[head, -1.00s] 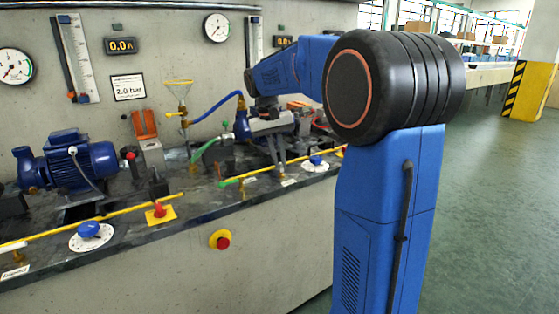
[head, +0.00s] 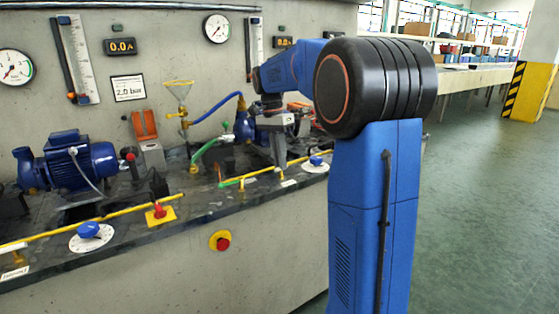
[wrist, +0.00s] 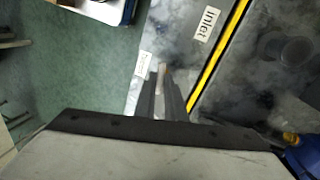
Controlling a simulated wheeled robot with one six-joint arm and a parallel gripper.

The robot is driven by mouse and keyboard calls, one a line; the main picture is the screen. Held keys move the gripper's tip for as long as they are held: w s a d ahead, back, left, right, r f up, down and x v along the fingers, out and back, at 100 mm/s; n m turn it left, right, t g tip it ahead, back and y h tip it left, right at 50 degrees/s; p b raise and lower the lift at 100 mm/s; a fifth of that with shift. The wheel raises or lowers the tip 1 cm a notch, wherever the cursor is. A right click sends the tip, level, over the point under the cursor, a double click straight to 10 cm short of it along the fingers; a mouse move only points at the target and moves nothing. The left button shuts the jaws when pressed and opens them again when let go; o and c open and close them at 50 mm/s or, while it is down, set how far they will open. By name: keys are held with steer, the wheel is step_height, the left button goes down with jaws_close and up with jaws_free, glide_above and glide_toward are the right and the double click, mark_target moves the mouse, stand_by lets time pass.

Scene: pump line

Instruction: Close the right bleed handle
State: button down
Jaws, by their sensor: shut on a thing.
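My gripper (head: 280,160) reaches down over the bench's front part, near the right end of the yellow pipe (head: 205,211). In the wrist view my gripper's fingers (wrist: 161,85) are close together and shut on a narrow piece (wrist: 162,70), which I take for the right bleed handle. The fingers hide most of it, so its angle is not clear. A small white label (wrist: 144,65) lies just left of the fingertips.
A blue knob on a white dial (head: 316,161) stands right of my gripper. A red button (head: 223,243) is on the bench front. The green floor (head: 480,200) at right is clear.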

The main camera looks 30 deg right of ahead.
steer(key=shift+m, duration=0.9)
steer(key=c, duration=1.8)
jaws_free()
steer(key=w+r, duration=0.1)
steer(key=r, duration=0.4)
steer(key=w+r, duration=0.1)
steer(key=r, duration=0.5)
steer(key=w+r, duration=0.1)
steer(key=r, duration=0.5)
steer(key=shift+w, duration=0.2)
